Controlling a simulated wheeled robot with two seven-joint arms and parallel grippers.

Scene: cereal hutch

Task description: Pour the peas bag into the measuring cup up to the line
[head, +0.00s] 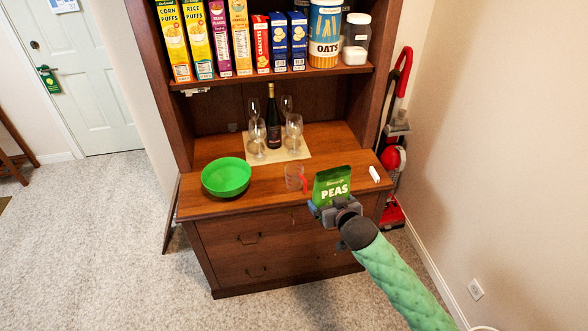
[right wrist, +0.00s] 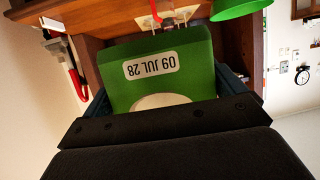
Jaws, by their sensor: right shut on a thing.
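The green peas bag (head: 333,187) is upright at the front right of the hutch counter in the head view. My right gripper (head: 335,208) is shut on its lower part. In the right wrist view the back of the bag (right wrist: 195,85) fills the middle, with a white date label. I cannot tell whether the bag touches the counter. The clear measuring cup (head: 293,177) with a red handle stands on the counter just left of the bag. Its line and contents are too small to make out. My left gripper is not in view.
A green bowl (head: 226,178) sits on the counter's left. Behind are a dark bottle (head: 272,125) and several glasses on a beige mat (head: 262,158). A small white object (head: 374,174) lies at the right edge. Cereal boxes stand on the shelf (head: 240,79) above.

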